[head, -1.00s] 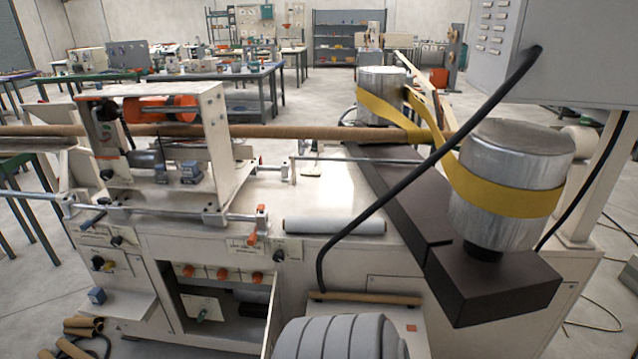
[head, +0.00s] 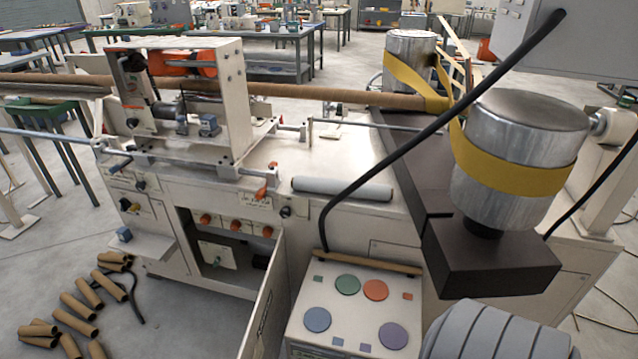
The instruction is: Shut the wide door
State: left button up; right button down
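The wide door (head: 264,300) is a pale panel on the front of the spiral winder (head: 270,170). It stands open, swung out from the right side of a low cabinet opening (head: 222,245). The door's lower end runs out of the bottom of the picture. Neither of my grippers shows in the head view.
A box with coloured discs (head: 357,305) stands right of the door, close to it. A grey ribbed rounded form (head: 500,335) fills the bottom right. Cardboard tubes (head: 75,310) lie on the floor at lower left. Clear floor (head: 190,320) lies before the opening.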

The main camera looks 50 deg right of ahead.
aim_at(265, 336)
jog(key=z, duration=1.05)
jog(key=i, duration=0.5)
jog(key=z, duration=0.1)
jog(key=k, duration=0.55)
jog(key=z, duration=0.2)
